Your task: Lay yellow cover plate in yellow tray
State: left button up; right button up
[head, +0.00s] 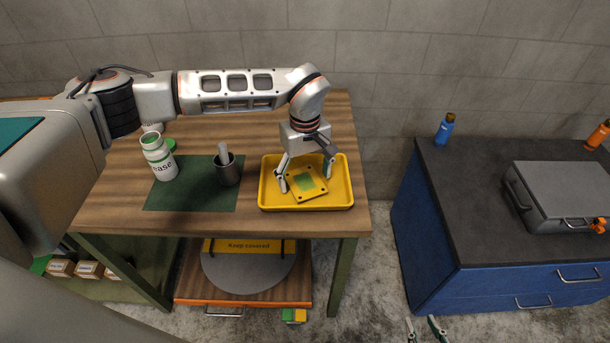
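The fingers appear to touch the plate. Whether the plate rests fully on the tray floor is hard to tell. My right gripper (424,328) shows only its spread fingertips at the bottom edge, low over the floor, empty.
The wooden table (250,127) also carries a green mat (196,199), a white bottle (160,158) and a dark cup (228,172) with a pestle-like piece. A blue cabinet (480,270) at right holds a grey case (565,190) and a blue bottle (445,128).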

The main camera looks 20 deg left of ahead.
aim_at(305, 183)
pick_arm(q)
jog(key=shift+r, duration=0.2)
notch_tip(305, 183, up, 12)
dwell(0.4)
jog(key=shift+f, duration=0.1)
dwell(0.4)
